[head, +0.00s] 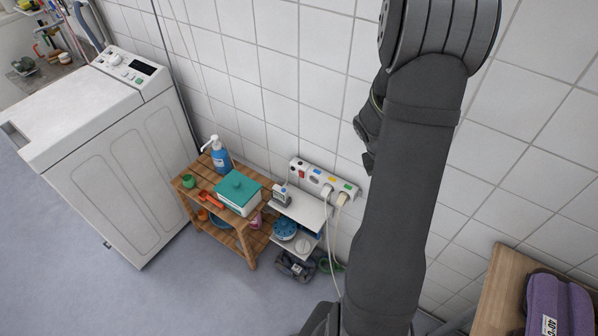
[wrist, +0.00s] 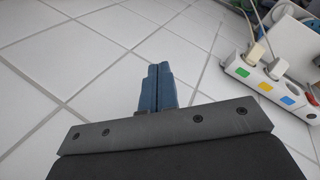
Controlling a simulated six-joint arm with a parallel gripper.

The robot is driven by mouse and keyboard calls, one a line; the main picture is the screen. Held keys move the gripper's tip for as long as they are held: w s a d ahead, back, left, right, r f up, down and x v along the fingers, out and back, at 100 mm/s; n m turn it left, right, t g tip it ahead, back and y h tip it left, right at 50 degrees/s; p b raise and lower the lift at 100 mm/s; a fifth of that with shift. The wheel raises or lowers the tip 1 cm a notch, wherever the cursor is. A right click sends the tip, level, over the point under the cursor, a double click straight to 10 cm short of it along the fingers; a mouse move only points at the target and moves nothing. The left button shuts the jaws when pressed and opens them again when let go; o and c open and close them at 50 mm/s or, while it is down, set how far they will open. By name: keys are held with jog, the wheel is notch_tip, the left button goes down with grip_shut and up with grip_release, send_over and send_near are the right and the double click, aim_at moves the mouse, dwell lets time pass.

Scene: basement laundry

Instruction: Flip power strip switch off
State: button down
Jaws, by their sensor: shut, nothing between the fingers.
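The white power strip (head: 310,168) is fixed to the tiled wall, above a small white shelf. It carries blue, yellow and green marks, and a red part, which looks like the switch (head: 302,174), sits near its left end. Two plugs with cables are in its right half. In the wrist view the strip (wrist: 254,80) runs off the right edge, and I cannot make out the switch's position. My gripper (wrist: 158,68) is shut and empty, in front of bare tiles, to the left of the strip's green-marked end. In the head view my arm hides the fingertips.
Below the strip, the white shelf (head: 300,208) holds a small grey device. A wooden rack (head: 253,244) with a teal-lidded box (head: 238,190) and a blue pump bottle (head: 219,155) stands left of it. A washing machine (head: 120,150) is farther left. The tiled wall around the strip is bare.

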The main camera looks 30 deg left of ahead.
aim_at(301, 175)
jog(key=s+a+f+n+y, duration=0.1)
jog(key=s+a+f+n, duration=0.1)
jog(key=a, duration=0.8)
jog(key=s+a+f+n+t+y, duration=0.1)
jog(key=a+f+n, duration=0.4)
jog(key=a, duration=0.6)
jog(key=s+a+f+n+t+y, duration=0.1)
jog(key=s+a+f+n, duration=0.3)
jog(key=a, duration=0.7)
jog(key=shift+s+f+y, duration=0.3)
jog(key=shift+s+y, duration=0.4)
jog(key=shift+y, duration=0.1)
jog(key=w+f, duration=0.8)
jog(key=shift+w+f, duration=0.15)
jog(key=shift+f, duration=0.15)
jog(key=shift+d, duration=0.1)
